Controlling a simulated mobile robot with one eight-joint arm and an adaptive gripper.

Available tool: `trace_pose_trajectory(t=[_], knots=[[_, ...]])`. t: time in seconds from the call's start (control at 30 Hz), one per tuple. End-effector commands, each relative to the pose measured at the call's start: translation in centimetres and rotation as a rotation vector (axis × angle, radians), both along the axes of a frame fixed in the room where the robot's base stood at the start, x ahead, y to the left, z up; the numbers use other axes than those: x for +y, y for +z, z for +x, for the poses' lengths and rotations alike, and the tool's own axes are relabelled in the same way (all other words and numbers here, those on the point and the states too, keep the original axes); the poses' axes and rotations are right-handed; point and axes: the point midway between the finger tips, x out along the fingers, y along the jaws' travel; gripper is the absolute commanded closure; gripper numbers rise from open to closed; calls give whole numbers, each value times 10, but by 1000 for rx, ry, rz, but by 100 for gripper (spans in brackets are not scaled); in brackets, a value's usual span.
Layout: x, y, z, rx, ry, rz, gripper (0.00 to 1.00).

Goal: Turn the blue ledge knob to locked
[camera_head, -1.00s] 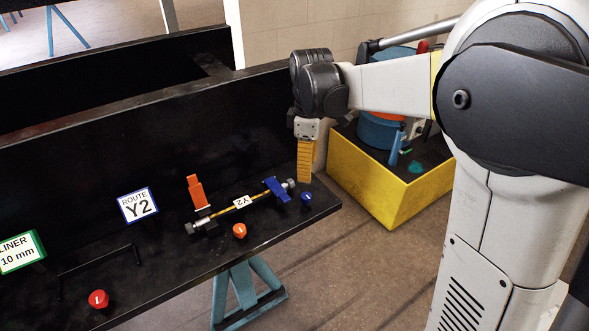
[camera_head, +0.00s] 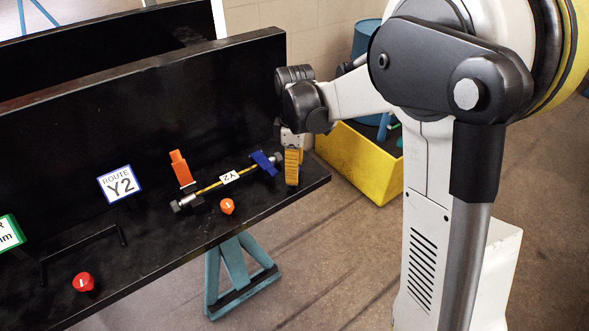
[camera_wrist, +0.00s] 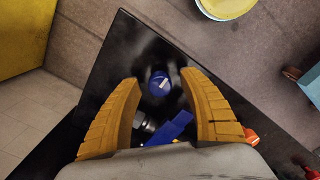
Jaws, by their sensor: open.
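The blue ledge knob (camera_wrist: 159,83) shows in the wrist view with a white mark on its top. It sits on the black ledge (camera_wrist: 128,62) near the ledge's end. My gripper (camera_wrist: 166,92) is open, with its yellow fingers on either side of the knob and apart from it. In the head view my gripper (camera_head: 292,168) points down at the right end of the ledge and hides the blue knob. A blue clamp (camera_head: 264,162) stands just left of my gripper; it also shows in the wrist view (camera_wrist: 168,130).
An orange knob (camera_head: 227,206) and a red knob (camera_head: 83,282) stand along the front. A black back panel (camera_head: 130,125) rises behind. A yellow bin (camera_head: 365,165) stands beyond the ledge.

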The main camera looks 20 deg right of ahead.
Motion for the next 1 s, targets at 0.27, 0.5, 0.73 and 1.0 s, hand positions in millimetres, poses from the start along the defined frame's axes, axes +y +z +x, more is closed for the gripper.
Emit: trace_pose_trajectory(t=[0.27,0.5,0.73,1.0], knots=[[0,0,0,0,0,0,100],[0,0,0,0,-18,0,100],[0,1,0,0,-118,0,100],[0,1,0,0,-344,0,100]])
